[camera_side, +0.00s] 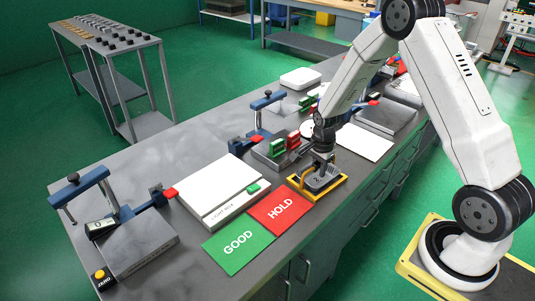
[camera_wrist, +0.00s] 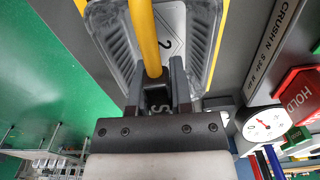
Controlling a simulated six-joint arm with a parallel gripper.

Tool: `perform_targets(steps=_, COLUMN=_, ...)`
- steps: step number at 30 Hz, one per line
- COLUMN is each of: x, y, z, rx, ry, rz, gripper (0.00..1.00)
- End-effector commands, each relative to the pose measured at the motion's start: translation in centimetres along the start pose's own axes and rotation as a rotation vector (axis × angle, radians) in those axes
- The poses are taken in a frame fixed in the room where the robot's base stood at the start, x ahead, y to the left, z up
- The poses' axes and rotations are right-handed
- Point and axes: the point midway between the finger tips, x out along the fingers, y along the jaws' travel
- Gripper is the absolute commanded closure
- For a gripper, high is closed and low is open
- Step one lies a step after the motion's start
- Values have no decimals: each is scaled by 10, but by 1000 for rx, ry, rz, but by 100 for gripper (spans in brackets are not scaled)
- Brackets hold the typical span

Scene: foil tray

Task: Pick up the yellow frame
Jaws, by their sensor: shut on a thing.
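The yellow frame (camera_side: 331,194) is at the bench's front edge, just right of the red HOLD card, around a foil tray (camera_side: 318,181) with a pale label. Its upright yellow handle shows in the wrist view (camera_wrist: 143,35), running down between my fingers. My gripper (camera_side: 321,168) points down over the frame and is shut on this handle; the fingers also show in the wrist view (camera_wrist: 157,80). The foil tray with its numbered label lies beyond the handle there (camera_wrist: 195,40). I cannot tell whether the frame touches the bench.
The red HOLD card (camera_side: 280,212) and green GOOD card (camera_side: 238,245) lie to the left. A white box (camera_side: 213,190) stands behind them. Blue clamps stand at the left (camera_side: 90,188) and behind my gripper (camera_side: 262,115). A white sheet (camera_side: 361,142) lies to the right.

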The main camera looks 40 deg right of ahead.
Motion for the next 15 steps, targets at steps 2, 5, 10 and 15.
perform_targets(steps=2, x=0, y=0, z=0, rx=0, ry=0, rz=-1, gripper=100)
perform_targets(steps=5, x=-2, y=0, z=0, rx=0, ry=0, rz=-1, gripper=100)
perform_targets(steps=10, x=-9, y=-1, z=0, rx=0, ry=1, rz=-2, gripper=100)
perform_targets(steps=15, x=-24, y=-1, z=0, rx=0, ry=1, rz=-3, gripper=100)
